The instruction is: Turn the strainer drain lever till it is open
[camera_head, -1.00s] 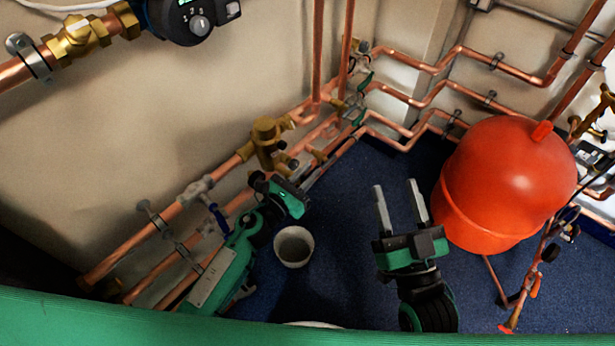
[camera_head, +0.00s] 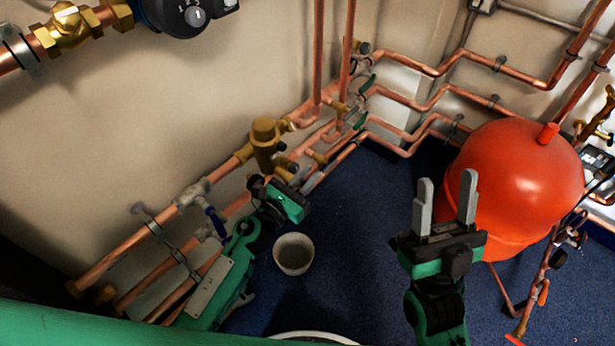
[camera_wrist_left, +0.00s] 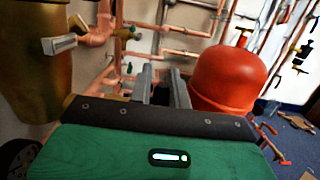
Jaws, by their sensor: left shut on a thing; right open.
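The brass strainer (camera_head: 265,140) sits in the copper pipe run along the left wall. In the left wrist view a large brass body (camera_wrist_left: 35,75) stands close at the left. My left gripper (camera_head: 308,183) is just below and right of the strainer. Its two fingers (camera_wrist_left: 163,90) stand a little apart around something dark, and it is shut on what I take for the drain lever. The lever is hidden by the gripper in the head view, so its angle cannot be told. My right gripper (camera_head: 446,185) is open and empty, fingers up, in front of the red tank.
A white bucket (camera_head: 294,254) stands on the blue floor (camera_head: 350,220) right of my left forearm. The red tank (camera_head: 515,190) is at the right and also shows in the left wrist view (camera_wrist_left: 228,78). A blue-handled valve (camera_head: 215,220) is on the pipes near my left arm.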

